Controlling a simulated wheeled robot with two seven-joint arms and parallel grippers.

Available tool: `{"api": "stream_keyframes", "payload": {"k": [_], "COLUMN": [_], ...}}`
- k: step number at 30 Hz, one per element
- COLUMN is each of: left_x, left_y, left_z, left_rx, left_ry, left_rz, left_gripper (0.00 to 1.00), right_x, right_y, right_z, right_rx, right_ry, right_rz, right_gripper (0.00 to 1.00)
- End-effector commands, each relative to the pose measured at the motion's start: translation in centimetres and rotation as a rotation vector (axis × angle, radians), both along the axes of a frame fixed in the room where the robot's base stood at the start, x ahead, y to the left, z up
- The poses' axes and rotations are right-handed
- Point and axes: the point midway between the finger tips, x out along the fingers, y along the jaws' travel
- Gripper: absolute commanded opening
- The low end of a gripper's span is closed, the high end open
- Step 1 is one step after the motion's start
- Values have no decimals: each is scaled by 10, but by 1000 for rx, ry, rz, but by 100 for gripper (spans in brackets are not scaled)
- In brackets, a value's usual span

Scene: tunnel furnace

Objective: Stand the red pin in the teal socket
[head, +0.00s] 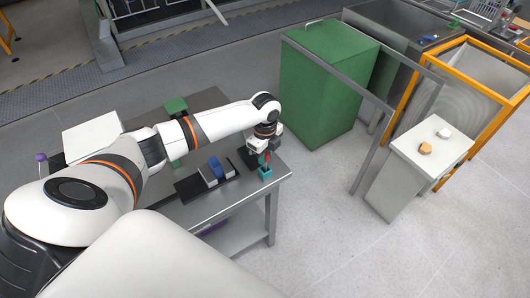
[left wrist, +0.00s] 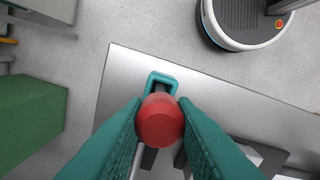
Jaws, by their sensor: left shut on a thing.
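My left gripper (head: 264,160) is at the right end of the grey metal table in the head view. It is shut on the red pin (left wrist: 160,120), whose round red top sits between the two teal fingers in the left wrist view. The teal socket (head: 265,173) stands near the table's edge, right below the gripper. In the left wrist view the socket's rim (left wrist: 162,78) shows just beyond the pin's top. The pin's lower end is hidden, so I cannot tell whether it is inside the socket. My right gripper is not in view.
A grey block with a blue part (head: 217,168) lies on a dark mat on the metal table (head: 230,200), left of the socket. A green cabinet (head: 325,85) stands behind. A white pedestal (head: 410,175) with two small items stands right, across open floor.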

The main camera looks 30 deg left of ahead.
Motion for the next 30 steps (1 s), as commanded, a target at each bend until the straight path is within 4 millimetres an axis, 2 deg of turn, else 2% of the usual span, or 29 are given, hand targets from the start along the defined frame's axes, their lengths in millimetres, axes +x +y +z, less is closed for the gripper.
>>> {"api": "stream_keyframes", "payload": {"k": [6,7,11,22,26,30], "left_x": [0,0,0,1,1,1], "left_y": [0,0,0,0,0,0], "left_z": [0,0,0,5,23,53], "left_rx": [0,0,-1,-1,-1,-1], "left_ry": [0,0,0,-2,-4,-5], "left_rz": [0,0,0,0,-1,-2], "left_gripper": [0,28,49,50,50,50], "right_x": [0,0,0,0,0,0], "right_y": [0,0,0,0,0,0], "right_z": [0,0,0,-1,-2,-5], "right_rx": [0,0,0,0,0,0], "right_ry": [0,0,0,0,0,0], "right_rz": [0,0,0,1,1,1], "right_gripper": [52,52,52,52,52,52]}}
